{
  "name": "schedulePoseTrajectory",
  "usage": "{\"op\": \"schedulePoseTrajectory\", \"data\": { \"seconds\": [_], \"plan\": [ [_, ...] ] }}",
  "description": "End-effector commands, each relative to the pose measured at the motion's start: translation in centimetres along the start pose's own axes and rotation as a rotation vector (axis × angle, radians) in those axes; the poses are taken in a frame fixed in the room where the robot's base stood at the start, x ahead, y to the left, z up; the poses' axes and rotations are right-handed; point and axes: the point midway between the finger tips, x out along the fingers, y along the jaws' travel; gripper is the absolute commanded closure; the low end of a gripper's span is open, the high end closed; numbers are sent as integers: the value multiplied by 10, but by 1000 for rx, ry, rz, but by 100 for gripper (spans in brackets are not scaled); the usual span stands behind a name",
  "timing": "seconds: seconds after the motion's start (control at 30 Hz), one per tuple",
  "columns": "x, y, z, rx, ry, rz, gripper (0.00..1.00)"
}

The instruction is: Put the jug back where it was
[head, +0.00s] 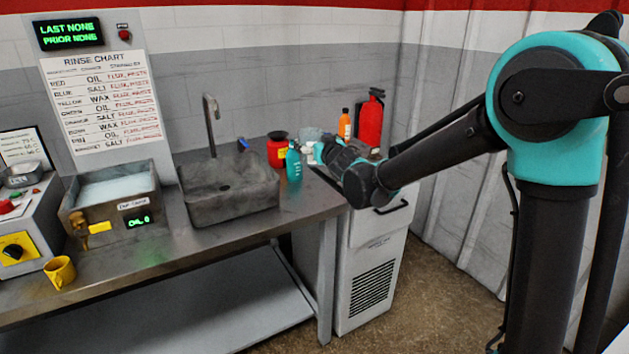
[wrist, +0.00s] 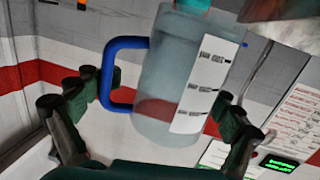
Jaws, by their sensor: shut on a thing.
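The jug (wrist: 165,75) is clear and bluish, with a blue handle (wrist: 108,75) and a white marked label (wrist: 205,85). The wrist view shows it upside down, between the fingers of my gripper (wrist: 165,115). The right finger overlaps the label edge and the left finger is at the handle. My gripper is shut on the jug; the exact contact is partly hidden. In the head view my gripper (head: 325,152) is over the right end of the counter, and a pale piece of the jug (head: 310,134) shows behind it.
A teal bottle (head: 293,162) and red canister (head: 278,150) stand close left of my gripper. An orange bottle (head: 344,126) and fire extinguisher (head: 370,122) are behind it. The sink (head: 225,190), a tank (head: 115,205) and a yellow mug (head: 60,272) are further left along the counter.

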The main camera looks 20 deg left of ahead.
Motion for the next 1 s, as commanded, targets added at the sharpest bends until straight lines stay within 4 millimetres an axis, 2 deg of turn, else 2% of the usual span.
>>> {"op": "schedulePoseTrajectory", "data": {
  "seconds": [0.2, 0.33, 0.43, 0.67, 0.9, 1.0],
  "plan": [
    [5, -2, 51, 0, 0, 0, 66],
    [8, -3, 76, 0, 0, 0, 66],
    [9, -4, 86, 0, 0, 0, 66],
    [10, -4, 98, 0, 0, 0, 66],
    [12, -5, 126, 0, 0, 0, 66],
    [12, -5, 131, 0, 0, 0, 66]
  ]
}}
